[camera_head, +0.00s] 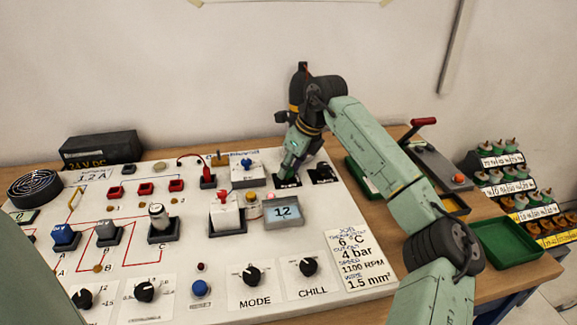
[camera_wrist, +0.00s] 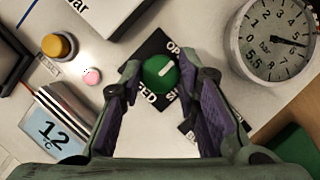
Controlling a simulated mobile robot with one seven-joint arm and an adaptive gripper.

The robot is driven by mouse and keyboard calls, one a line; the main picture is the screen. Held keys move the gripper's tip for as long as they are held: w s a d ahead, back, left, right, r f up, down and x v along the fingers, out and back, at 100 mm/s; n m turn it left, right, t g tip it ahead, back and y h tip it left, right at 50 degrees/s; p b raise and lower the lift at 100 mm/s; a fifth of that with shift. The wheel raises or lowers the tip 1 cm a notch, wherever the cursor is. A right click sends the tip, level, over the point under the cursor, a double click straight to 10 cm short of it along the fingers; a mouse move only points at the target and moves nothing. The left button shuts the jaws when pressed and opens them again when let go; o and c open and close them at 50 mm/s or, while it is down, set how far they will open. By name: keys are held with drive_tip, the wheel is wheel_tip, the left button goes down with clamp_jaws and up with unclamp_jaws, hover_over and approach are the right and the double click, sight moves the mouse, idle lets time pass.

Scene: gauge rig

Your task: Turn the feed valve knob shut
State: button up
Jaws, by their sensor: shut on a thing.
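The valve knob (camera_wrist: 160,72) is round and green with a white pointer line, on a black plate (camera_wrist: 152,46) in the wrist view. The line points to the upper right, toward lettering that starts "OP". Lettering ending in "ED" shows at lower left, partly hidden by a finger. My gripper (camera_wrist: 163,78) is shut on the knob, one finger on each side.
A round dial gauge (camera_wrist: 272,42) is close right of the knob in the wrist view. A display (camera_head: 284,212) reading 12, a red-topped switch (camera_head: 224,199) and a blue-handled part (camera_head: 246,163) stand nearby. Green trays (camera_head: 505,243) lie right of the panel.

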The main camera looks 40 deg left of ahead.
drive_tip(key=shift+c, duration=1)
